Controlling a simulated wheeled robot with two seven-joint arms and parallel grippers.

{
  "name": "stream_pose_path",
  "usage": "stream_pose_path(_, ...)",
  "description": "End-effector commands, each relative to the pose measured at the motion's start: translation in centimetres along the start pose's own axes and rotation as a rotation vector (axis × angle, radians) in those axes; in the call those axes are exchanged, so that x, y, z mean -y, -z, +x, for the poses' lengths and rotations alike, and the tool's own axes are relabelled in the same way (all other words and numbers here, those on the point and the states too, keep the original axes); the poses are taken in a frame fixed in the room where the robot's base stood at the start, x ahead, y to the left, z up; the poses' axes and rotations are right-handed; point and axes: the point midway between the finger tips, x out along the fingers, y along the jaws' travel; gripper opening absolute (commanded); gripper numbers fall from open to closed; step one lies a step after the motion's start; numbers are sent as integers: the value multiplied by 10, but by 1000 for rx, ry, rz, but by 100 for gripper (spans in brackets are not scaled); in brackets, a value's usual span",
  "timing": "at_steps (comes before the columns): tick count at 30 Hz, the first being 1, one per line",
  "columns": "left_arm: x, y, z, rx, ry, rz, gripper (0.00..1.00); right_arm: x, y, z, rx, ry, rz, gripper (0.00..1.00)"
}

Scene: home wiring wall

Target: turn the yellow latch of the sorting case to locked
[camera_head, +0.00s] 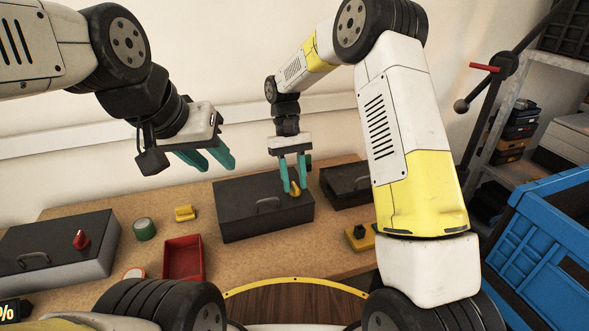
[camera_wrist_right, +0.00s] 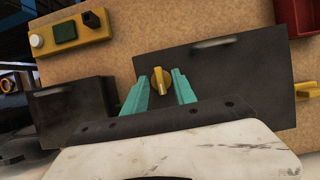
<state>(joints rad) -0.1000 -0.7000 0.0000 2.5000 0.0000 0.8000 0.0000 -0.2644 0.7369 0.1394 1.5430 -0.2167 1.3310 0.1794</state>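The black sorting case (camera_head: 240,212) stands in the middle of the wooden bench. It has a handle and a yellow latch (camera_head: 295,188) on its lid. In the right wrist view the latch (camera_wrist_right: 160,80) is a small yellow knob, its bar running roughly lengthwise between the fingers. My right gripper (camera_head: 294,186) is over the lid with its teal fingers open on either side of the latch; small gaps show on both sides. My left gripper (camera_head: 216,164) is open and empty, above the bench to the left of the case.
A case with a red latch (camera_head: 80,239) stands at the left. A green tape roll (camera_head: 144,229), a yellow block (camera_head: 185,213) and a red tray (camera_head: 183,258) lie between the cases. Another black case (camera_head: 345,184) and a yellow button box (camera_head: 359,238) are to the right.

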Motion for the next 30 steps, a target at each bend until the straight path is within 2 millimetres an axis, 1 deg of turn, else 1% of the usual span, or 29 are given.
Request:
stream_pose_path(5, 0, 0, 0, 0, 0, 0, 36, 0, 0, -1, 1, 0, 0, 33)
stream_pose_path(8, 0, 0, 0, 0, 0, 0, 36, 0, 1, -9, -1, 0, 0, 33)
stream_pose_path(15, 0, 0, 0, 0, 0, 0, 36, 0, 1, -50, -2, 1, 1, 33)
stream_pose_path(18, 0, 0, 0, 0, 0, 0, 36, 0, 1, -64, -2, 0, 1, 33)
stream_pose_path(21, 0, 0, 0, 0, 0, 0, 36, 0, 1, -73, -1, 0, 0, 33)
stream_pose_path(24, 0, 0, 0, 0, 0, 0, 36, 0, 0, -78, 0, 0, 0, 33)
stream_pose_path(30, 0, 0, 0, 0, 0, 0, 36, 0, 0, -78, 1, 0, 0, 33)
